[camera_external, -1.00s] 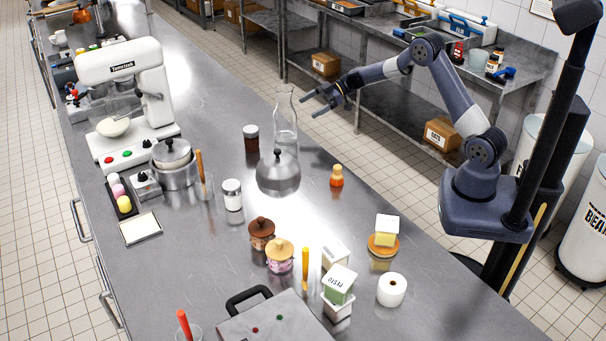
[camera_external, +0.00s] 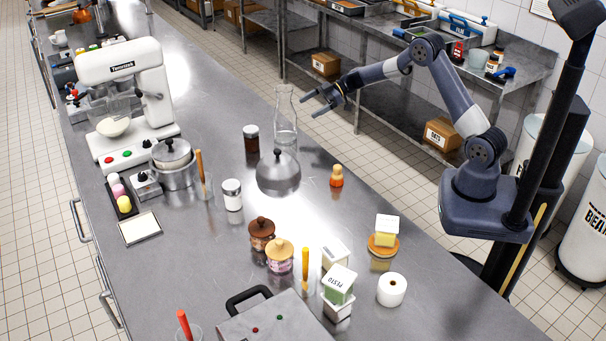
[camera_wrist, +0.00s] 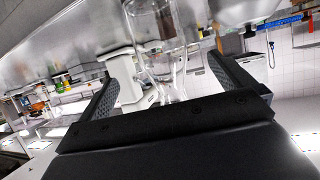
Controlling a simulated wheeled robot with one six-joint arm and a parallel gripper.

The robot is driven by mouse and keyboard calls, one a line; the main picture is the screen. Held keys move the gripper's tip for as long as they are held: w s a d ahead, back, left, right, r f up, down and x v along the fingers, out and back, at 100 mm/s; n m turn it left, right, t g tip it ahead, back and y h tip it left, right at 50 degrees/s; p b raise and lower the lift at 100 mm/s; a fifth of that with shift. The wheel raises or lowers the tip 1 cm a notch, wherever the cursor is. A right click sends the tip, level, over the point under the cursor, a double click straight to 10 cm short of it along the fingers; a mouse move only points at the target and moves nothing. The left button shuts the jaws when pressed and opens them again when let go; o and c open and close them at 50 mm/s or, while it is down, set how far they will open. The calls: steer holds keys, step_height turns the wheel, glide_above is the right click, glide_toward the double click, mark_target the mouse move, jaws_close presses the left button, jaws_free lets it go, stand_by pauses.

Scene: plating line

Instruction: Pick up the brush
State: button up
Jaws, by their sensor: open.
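No brush can be made out for certain. Three upright handles could belong to it: a brown one (camera_external: 200,166) in a glass at the left, a red one (camera_external: 184,325) in a glass at the front edge of the picture, and a yellow one (camera_external: 305,264) beside the lidded jars. Their lower ends are hidden or too small to tell. My gripper (camera_external: 308,106) is open and empty, above the right side of the counter near the clear glass flask (camera_external: 285,125). In the wrist view its two fingers stand apart, with the flask (camera_wrist: 168,60) showing beyond them.
The steel counter (camera_external: 345,225) holds a white mixer (camera_external: 150,80), a domed lid (camera_external: 278,175), a dark jar (camera_external: 251,138), an orange-topped bottle (camera_external: 337,176), lidded jars (camera_external: 262,232) and a paper roll (camera_external: 391,290). The counter's right edge strip is mostly clear.

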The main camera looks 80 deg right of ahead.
steer(key=c, duration=0.8)
steer(key=shift+n+g+y, duration=0.3)
steer(key=shift+n+y, duration=0.3)
steer(key=shift+y, duration=0.2)
steer(key=s+a+f+b, duration=0.1)
steer(key=s+a, duration=0.1)
steer(key=a, duration=0.1)
steer(key=s+a+f, duration=0.1)
steer(key=s+a, duration=0.1)
steer(key=a, duration=0.2)
steer(key=s+a+f+b, duration=0.1)
steer(key=s+a+f, duration=0.1)
steer(key=s+a, duration=0.1)
steer(key=shift+a+b, duration=0.3)
steer(key=shift+a, duration=0.05)
steer(key=n+y+b, duration=0.1)
steer(key=b, duration=0.2)
glide_toward(333, 178)
steer(key=d, duration=0.2)
steer(key=shift+a+f, duration=0.5)
steer(key=x, duration=0.5)
steer(key=shift+p, duration=0.35)
steer(key=shift+p+x, duration=0.5)
steer(key=shift+x, duration=2.25)
